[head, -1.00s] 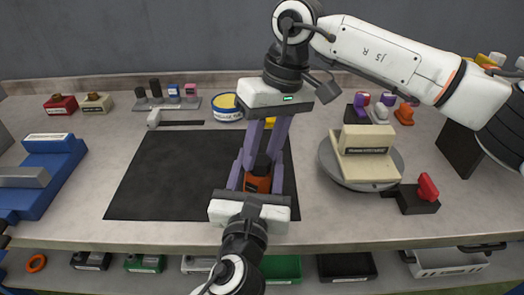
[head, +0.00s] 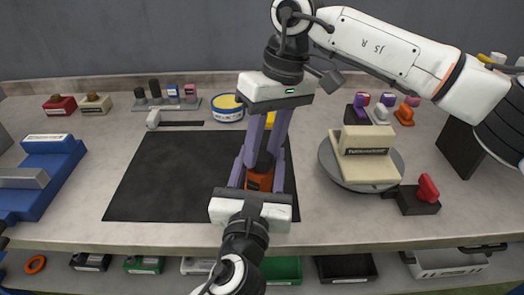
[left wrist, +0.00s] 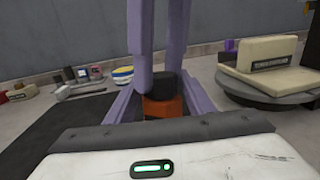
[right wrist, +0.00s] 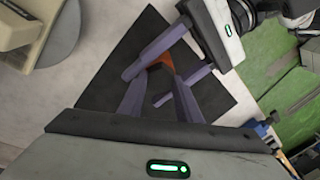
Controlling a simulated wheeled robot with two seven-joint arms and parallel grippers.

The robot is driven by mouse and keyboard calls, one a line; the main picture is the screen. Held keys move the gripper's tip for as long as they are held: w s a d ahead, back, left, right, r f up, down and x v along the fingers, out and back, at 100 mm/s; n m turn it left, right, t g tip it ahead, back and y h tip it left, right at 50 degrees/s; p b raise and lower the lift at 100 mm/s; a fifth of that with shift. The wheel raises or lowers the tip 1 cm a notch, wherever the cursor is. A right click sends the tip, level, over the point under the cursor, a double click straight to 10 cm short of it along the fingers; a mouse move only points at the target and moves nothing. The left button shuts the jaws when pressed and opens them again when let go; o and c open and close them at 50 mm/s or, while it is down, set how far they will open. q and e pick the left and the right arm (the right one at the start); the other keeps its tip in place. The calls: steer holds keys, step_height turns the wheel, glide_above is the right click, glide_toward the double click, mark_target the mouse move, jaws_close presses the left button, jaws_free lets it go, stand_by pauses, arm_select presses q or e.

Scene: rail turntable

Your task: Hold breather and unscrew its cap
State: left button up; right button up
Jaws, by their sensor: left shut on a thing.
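The breather has an orange body (head: 259,181) and a dark cap (head: 264,161). It is upright above the front right part of the black mat. My left gripper (head: 262,172) comes in from the front with its lilac fingers on both sides of the orange body, shut on it. My right gripper (head: 265,150) points down from above, its fingers apart and reaching down beside the cap. In the left wrist view the cap (left wrist: 163,84) shows close to these fingertips. In the right wrist view the orange body (right wrist: 160,65) shows between the fingers; the cap is not clear there.
The black mat (head: 150,180) is mostly bare. A round turntable (head: 335,170) carrying a cream block (head: 364,140) stands to the right, with a red-handled dark block (head: 420,195) beside it. A blue fixture (head: 50,165) stands left. A round blue-and-yellow tin (head: 228,112) stands behind.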

mark_target(265, 152)
steer(key=r, duration=0.1)
steer(key=w+d+r, duration=0.1)
steer(key=shift+d+r, duration=0.1)
steer(key=shift+r, duration=0.3)
steer(key=shift+a+f, duration=0.1)
steer(key=shift+a, duration=0.1)
steer(key=shift+s+m, duration=0.1)
steer(key=shift+m, duration=0.4)
steer(key=m, duration=0.2)
steer(key=s+m+t, duration=0.1)
steer(key=m, duration=0.2)
steer(key=shift+a, duration=0.1)
steer(key=m, duration=0.3)
steer(key=m+t+h, duration=0.1)
steer(key=m, duration=0.1)
steer(key=shift+s+a+m, duration=0.25)
steer(key=shift+a+m, duration=0.05)
steer(key=m, duration=0.2)
steer(key=m+h, duration=0.1)
steer(key=m, duration=0.1)
steer(key=a+m, duration=0.1)
steer(key=m, duration=0.1)
steer(key=shift+s+m+t, duration=0.1)
steer(key=shift+m+t, duration=0.2)
steer(key=m, duration=0.2)
steer(key=m+h, duration=0.1)
steer(key=m, duration=0.3)
steer(key=shift+a, duration=0.35)
